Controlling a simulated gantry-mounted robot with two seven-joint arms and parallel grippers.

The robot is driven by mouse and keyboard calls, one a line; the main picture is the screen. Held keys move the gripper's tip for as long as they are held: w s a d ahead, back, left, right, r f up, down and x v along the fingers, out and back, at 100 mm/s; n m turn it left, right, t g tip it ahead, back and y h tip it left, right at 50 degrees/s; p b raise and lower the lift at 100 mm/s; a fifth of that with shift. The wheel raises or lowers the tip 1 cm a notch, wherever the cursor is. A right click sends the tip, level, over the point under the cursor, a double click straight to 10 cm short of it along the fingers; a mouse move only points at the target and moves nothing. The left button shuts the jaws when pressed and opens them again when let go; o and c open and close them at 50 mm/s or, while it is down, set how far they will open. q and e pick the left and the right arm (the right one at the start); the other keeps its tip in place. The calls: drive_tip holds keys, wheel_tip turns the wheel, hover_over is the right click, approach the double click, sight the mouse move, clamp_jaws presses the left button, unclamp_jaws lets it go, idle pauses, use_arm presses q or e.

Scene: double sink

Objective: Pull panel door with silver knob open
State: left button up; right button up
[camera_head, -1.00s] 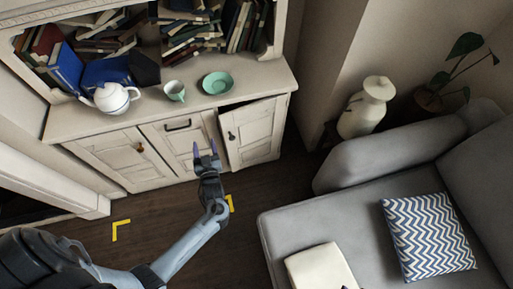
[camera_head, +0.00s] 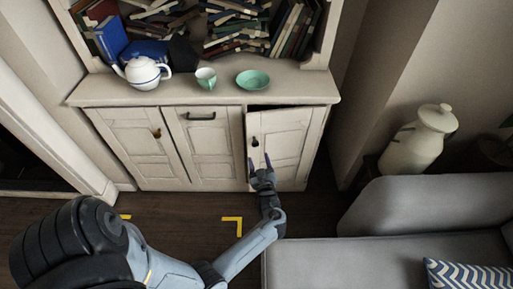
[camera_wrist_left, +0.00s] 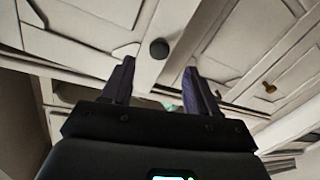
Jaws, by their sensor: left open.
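The right panel door (camera_head: 286,148) of the cream cabinet has a small dark round knob (camera_head: 255,141) near its upper left. A dark gap shows along the door's top edge, so it looks slightly ajar. My left gripper (camera_head: 259,160) is open in front of this door, just below the knob in the head view. In the left wrist view, the knob (camera_wrist_left: 159,49) appears just beyond and between the two spread fingertips (camera_wrist_left: 159,66). Nothing is between the fingers. The knob looks dark rather than silver. My right gripper is out of view.
The middle door (camera_head: 212,150) has a dark bar handle, and the left door (camera_head: 137,145) has a brown knob. A teapot (camera_head: 142,72), cup (camera_head: 206,78) and green saucer (camera_head: 252,79) stand on the cabinet top. A grey sofa (camera_head: 420,205) is at right.

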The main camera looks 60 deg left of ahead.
sight(256, 145)
use_arm(q)
drive_tip(key=b+x, duration=0.2)
drive_tip(key=x, duration=0.7)
drive_tip(key=shift+a+b, duration=0.15)
drive_tip(key=shift+b, duration=0.25)
clamp_jaws()
